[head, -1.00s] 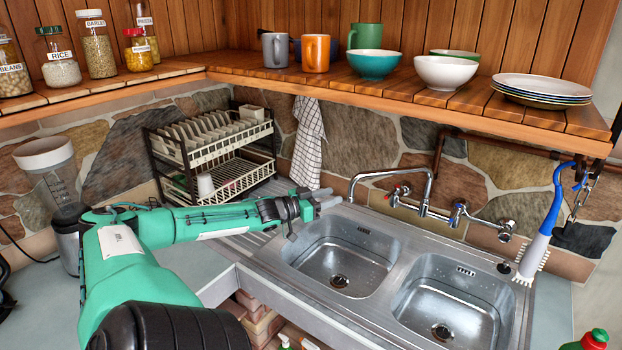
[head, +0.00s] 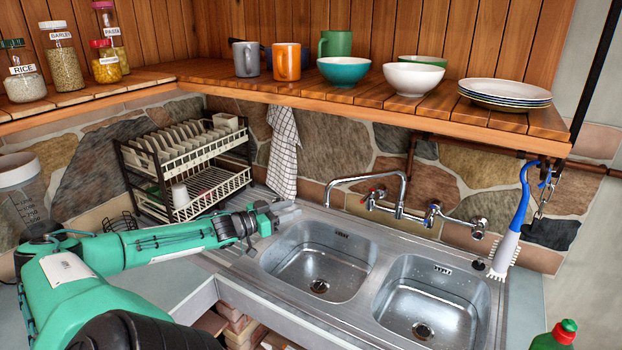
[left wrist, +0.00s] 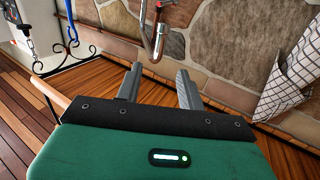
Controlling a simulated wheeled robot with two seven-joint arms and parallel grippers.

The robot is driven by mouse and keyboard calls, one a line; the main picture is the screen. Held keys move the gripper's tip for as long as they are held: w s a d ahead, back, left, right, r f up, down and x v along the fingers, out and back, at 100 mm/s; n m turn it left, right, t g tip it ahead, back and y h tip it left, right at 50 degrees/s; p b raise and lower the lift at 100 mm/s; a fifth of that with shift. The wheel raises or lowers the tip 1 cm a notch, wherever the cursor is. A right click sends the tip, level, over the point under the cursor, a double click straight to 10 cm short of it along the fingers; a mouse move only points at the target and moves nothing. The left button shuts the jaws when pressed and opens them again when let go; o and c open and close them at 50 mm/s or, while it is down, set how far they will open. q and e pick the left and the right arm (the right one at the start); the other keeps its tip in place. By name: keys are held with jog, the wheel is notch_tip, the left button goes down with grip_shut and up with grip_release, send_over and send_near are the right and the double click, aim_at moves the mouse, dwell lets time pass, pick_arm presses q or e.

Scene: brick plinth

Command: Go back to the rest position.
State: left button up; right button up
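My left arm comes in from the left in the head view, green with a dark wrist. My left gripper (head: 290,211) is in the air by the left end of the sink, in front of the dish rack and towel as seen in the picture. In the left wrist view its two grey fingers (left wrist: 159,86) stand apart with nothing seen between them. The gripper is open and empty. My right gripper is not in view.
A double steel sink (head: 385,258) with a tap (head: 402,188) lies below a wooden shelf (head: 330,95) carrying mugs, bowls and plates. A dish rack (head: 205,187) and checked towel (head: 284,150) are behind. A blue-handled brush (head: 510,235) hangs right. A green bottle (head: 556,338) stands front right.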

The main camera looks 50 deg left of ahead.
pick_arm(q)
jog(key=s+d+f+g+y, duration=0.1)
jog(key=s+d+f+g, duration=0.25)
jog(key=d+f, duration=0.35)
jog(key=s+d+f+n+g+y, duration=0.1)
jog(key=s+d+f+g, duration=0.1)
jog(key=s+d+f, duration=0.45)
jog(key=s+d+f+g+y, duration=0.15)
jog(key=d+f, duration=0.35)
jog(key=f, duration=0.5)
jog(key=s+d+r+m+g+h, duration=0.15)
jog(key=s+d+g, duration=0.3)
jog(key=d, duration=0.85)
jog(key=s+d+r+m+g, duration=0.1)
jog(key=s+d+r+g, duration=0.3)
jog(key=d, duration=1)
notch_tip(320, 180, down, 34)
jog(key=s+b, duration=0.1)
jog(key=s, duration=0.1)
jog(key=s+a+f, duration=0.1)
jog(key=s+f, duration=0.8)
jog(key=f, duration=0.1)
jog(key=s+a+f+g+b, duration=0.1)
jog(key=s+a+f, duration=0.1)
jog(key=s+f, duration=0.8)
jog(key=shift+a+f, duration=0.25)
jog(key=shift+f, duration=0.1)
